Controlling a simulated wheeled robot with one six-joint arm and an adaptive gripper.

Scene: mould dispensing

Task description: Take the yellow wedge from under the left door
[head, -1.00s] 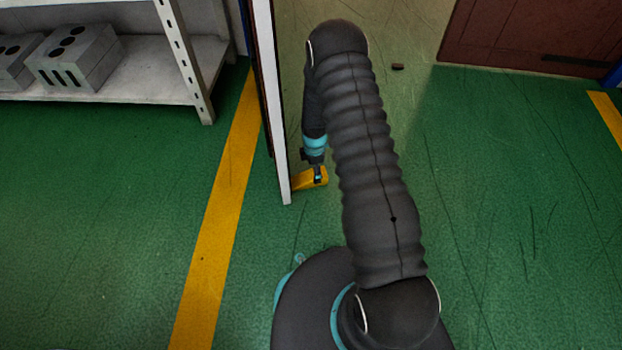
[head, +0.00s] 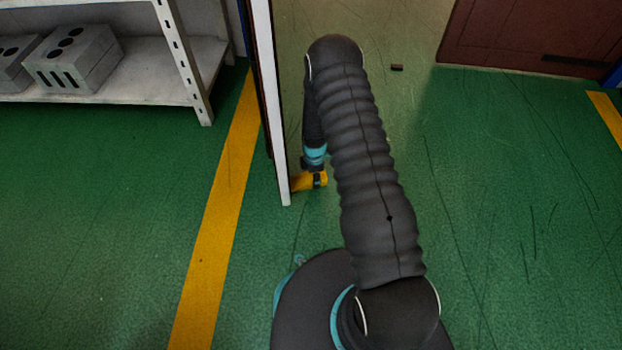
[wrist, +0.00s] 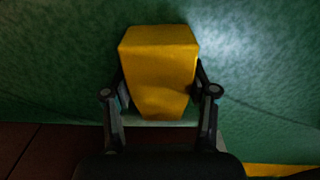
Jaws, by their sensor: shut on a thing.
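The yellow wedge (head: 301,184) lies on the green floor at the lower edge of the left door (head: 272,100). Its left end meets the foot of the door; I cannot tell how far under it reaches. My gripper (head: 318,180) is down at the wedge's right end, partly hidden by my arm. In the wrist view the wedge (wrist: 160,70) stands between the two fingers of my gripper (wrist: 160,100), which are closed on its sides.
A grey shelf (head: 130,85) with perforated blocks (head: 72,60) stands at the left. A small dark piece (head: 397,68) lies on the floor beyond my arm. A dark red door (head: 530,35) is at the back right. The green floor at right is clear.

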